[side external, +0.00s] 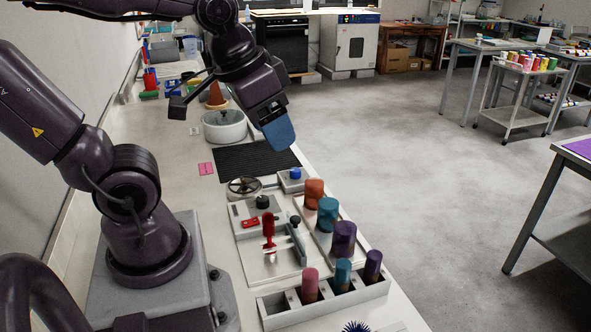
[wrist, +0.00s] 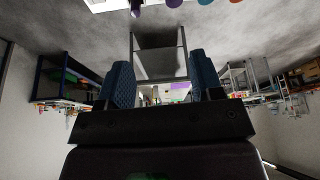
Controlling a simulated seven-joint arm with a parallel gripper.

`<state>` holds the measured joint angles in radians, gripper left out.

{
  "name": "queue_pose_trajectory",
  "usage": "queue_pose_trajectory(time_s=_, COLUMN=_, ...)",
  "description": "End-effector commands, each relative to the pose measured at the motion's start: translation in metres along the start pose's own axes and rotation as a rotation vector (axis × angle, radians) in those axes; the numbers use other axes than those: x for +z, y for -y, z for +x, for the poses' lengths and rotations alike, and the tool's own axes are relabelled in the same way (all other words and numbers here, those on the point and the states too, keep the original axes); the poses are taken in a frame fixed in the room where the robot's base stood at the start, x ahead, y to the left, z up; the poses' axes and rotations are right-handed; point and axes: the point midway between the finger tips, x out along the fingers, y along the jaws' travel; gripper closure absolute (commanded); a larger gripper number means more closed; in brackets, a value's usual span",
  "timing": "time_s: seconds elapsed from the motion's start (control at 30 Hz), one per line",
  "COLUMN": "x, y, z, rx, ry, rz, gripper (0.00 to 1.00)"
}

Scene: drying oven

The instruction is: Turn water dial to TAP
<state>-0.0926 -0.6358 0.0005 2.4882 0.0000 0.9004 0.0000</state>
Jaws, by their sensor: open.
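My gripper (side external: 278,138) hangs above the bench near the black ribbed mat, high over the knobs and to the back of them. In the wrist view its two blue fingers (wrist: 163,85) stand wide apart with nothing between them. A small grey box with a blue knob (side external: 295,174) sits at the bench's right edge, in front of the mat. A black knob (side external: 262,201) stands on a grey box in front of a round wheel. I cannot tell which knob is the water dial, and no TAP marking is readable. The wrist view shows neither knob.
The black mat (side external: 255,160) lies below my gripper, with a white round basin (side external: 225,125) behind it. A metal wheel (side external: 244,187) lies beside the knobs. A red-handled tool (side external: 269,228) and several coloured cylinders stand nearer the front, with a grey slotted rack (side external: 271,308).

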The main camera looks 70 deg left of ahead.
Motion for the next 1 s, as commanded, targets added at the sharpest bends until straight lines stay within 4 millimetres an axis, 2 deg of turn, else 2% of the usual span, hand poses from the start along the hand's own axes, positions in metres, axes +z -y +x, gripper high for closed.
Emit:
queue_pose_trajectory(time_s=0.27, x=-0.050, y=0.067, z=0.050, rx=-0.066, ry=0.212, rz=-0.237, gripper=0.40)
queue_pose_trajectory(time_s=0.5, x=-0.082, y=0.150, z=0.110, rx=-0.092, ry=0.338, rz=-0.429, gripper=0.40)
queue_pose_trajectory(time_s=0.63, x=-0.086, y=0.201, z=0.151, rx=-0.099, ry=0.391, rz=-0.528, gripper=0.40)
queue_pose_trajectory(time_s=0.8, x=-0.079, y=0.267, z=0.205, rx=-0.106, ry=0.436, rz=-0.641, gripper=0.40)
queue_pose_trajectory(time_s=0.9, x=-0.076, y=0.297, z=0.229, rx=-0.112, ry=0.440, rz=-0.683, gripper=0.40)
queue_pose_trajectory(time_s=1.0, x=-0.084, y=0.316, z=0.242, rx=-0.121, ry=0.419, rz=-0.694, gripper=0.40)
